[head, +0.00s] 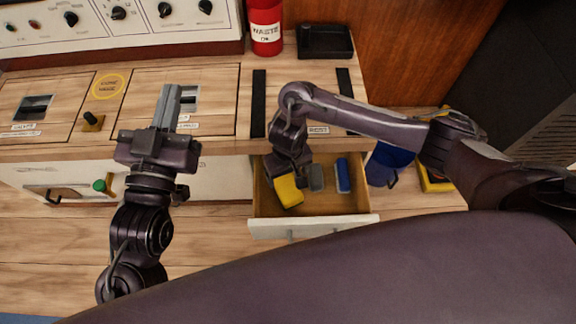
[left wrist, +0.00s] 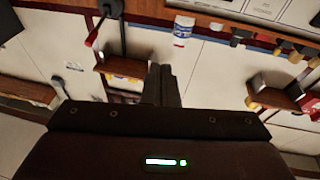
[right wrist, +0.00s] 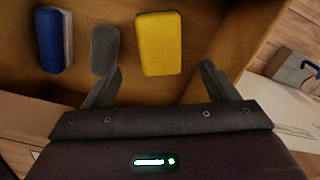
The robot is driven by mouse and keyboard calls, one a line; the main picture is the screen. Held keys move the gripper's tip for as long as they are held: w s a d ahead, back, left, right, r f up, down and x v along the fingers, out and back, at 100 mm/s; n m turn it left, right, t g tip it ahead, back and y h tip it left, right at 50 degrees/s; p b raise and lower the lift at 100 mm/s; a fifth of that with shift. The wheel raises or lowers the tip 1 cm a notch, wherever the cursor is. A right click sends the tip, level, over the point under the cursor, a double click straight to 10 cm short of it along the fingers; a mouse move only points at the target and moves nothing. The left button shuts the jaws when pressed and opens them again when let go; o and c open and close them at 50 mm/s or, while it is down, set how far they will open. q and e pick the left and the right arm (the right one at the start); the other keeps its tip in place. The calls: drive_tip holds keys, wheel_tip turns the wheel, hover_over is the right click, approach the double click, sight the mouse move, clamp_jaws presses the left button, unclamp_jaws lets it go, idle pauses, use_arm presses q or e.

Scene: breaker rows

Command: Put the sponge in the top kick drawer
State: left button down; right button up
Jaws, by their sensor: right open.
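A pulled-out wooden drawer with a pale front (head: 312,226) is open below the counter. A yellow block, seemingly the sponge (head: 288,191), is inside its left part, and it also shows in the right wrist view (right wrist: 160,43). My right gripper (right wrist: 160,78) reaches down into the drawer and is open. The sponge is just beyond its fingertips, apart from them as far as I can see. In the head view my right fingertips are partly hidden by the arm. My left gripper (head: 168,106) is shut and empty above the counter, left of the drawer.
A grey block (head: 316,178) and a blue block (head: 343,175) lie beside the sponge in the drawer; the grey one is close to one right finger. A blue bin (head: 388,165) stands right of the drawer. A red waste can (head: 265,27) and black tray (head: 325,41) are at the back.

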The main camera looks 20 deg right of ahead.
use_arm(q)
drive_tip(key=s+f+g+y+p, duration=0.1)
drive_tip(key=s+f+g+y, duration=0.1)
drive_tip(key=f+g, duration=0.6)
wheel_tip(320, 180, down, 8)
drive_tip(key=shift+s+r+y+p, duration=0.15)
drive_tip(key=shift+s+y+p, duration=0.25)
drive_tip(key=shift+s, duration=0.45)
